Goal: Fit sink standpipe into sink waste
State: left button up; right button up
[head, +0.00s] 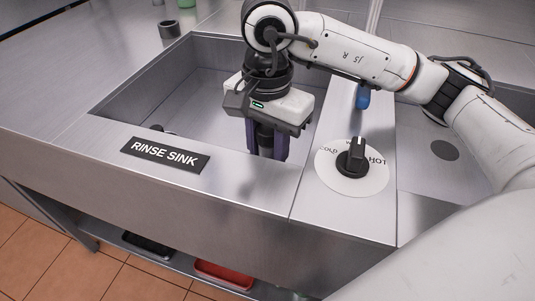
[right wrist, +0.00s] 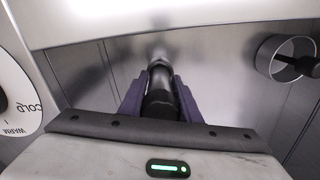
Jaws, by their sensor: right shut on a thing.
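My right gripper (head: 267,148) reaches down into the rinse sink, its purple fingers partly hidden by the sink's front rim. In the right wrist view the fingers (right wrist: 160,100) are shut on a dark, shiny cylinder, the standpipe (right wrist: 160,82), which points away from the gripper. Its far end is near a steel surface; I cannot tell if it touches. In the head view a small dark part (head: 160,129) shows just behind the front rim. My left gripper is out of view.
A temperature dial (head: 352,160) stands on the panel right of the sink, with a blue-ended part (head: 362,96) behind it. The RINSE SINK label (head: 165,154) is on the front rim. A dark cup (head: 169,30) stands at the back rim. A red tray (head: 224,273) lies below.

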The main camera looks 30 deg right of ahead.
aim_at(267, 129)
jog(key=o, duration=1.2)
jog(key=shift+o, duration=0.2)
jog(key=shift+f, duration=0.1)
notch_tip(267, 129, up, 10)
jog(key=shift+f+p, duration=0.25)
jog(key=shift+p, duration=0.8)
jog(key=shift+r, duration=0.5)
